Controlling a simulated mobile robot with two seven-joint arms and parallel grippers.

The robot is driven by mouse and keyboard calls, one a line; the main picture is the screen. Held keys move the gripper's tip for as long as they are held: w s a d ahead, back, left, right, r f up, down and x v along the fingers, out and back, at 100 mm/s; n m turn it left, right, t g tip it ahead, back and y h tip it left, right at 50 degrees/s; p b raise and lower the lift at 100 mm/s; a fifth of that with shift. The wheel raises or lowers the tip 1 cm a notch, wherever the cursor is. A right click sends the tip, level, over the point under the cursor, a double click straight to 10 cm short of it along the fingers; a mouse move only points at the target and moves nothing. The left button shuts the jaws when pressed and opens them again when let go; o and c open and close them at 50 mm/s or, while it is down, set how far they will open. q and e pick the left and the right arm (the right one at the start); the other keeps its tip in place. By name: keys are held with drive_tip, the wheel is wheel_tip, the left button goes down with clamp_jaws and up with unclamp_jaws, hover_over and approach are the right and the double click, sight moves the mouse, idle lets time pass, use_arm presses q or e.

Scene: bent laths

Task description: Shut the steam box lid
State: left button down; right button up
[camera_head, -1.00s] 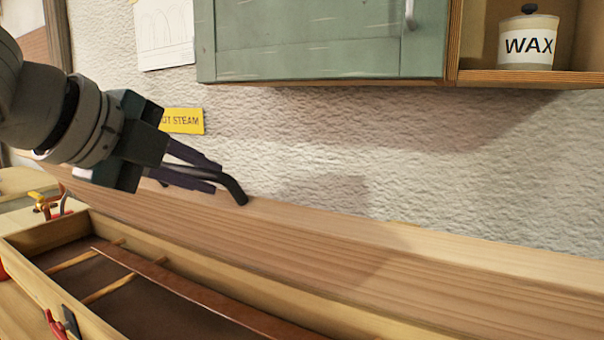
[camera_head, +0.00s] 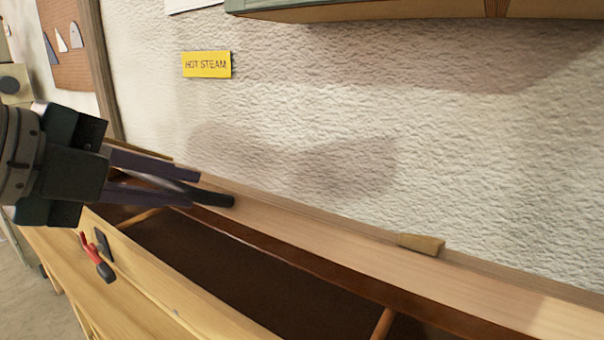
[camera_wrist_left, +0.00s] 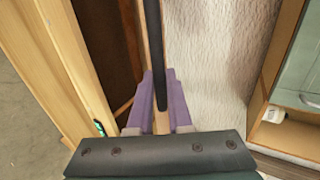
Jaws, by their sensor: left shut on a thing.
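The steam box (camera_head: 190,312) is a long pale wooden box, open at the top with a dark interior and a crosswise rod. Its lid (camera_head: 330,249) shows as a narrow wooden strip along the wall side, seen at a shallow angle; it stands open and I cannot tell its exact tilt. In the left wrist view the dark handle (camera_wrist_left: 158,75) runs up from between the fingers (camera_wrist_left: 161,90). My right gripper is not in view.
A red latch (camera_head: 98,258) is on the box's front wall. A small wooden wedge (camera_head: 422,244) lies behind the lid by the wall. A yellow HOT STEAM sign (camera_head: 206,65) and a cabinet (camera_head: 400,10) are on the wall above.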

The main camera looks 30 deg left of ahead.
use_arm(q)
drive_tip(key=s+f+b, duration=0.2)
drive_tip(key=f+b, duration=0.3)
drive_tip(key=f, duration=0.3)
drive_tip(key=s+f+b, duration=0.3)
drive_tip(key=f+b, duration=0.1)
drive_tip(key=f, duration=0.4)
drive_tip(key=shift+a+b, duration=0.2)
drive_tip(key=shift+b, duration=0.2)
drive_tip(key=shift+r, duration=0.1)
drive_tip(key=c, duration=1.1)
unclamp_jaws()
drive_tip(key=shift+s, duration=0.1)
drive_tip(key=o, duration=0.5)
drive_tip(key=shift+o, duration=0.2)
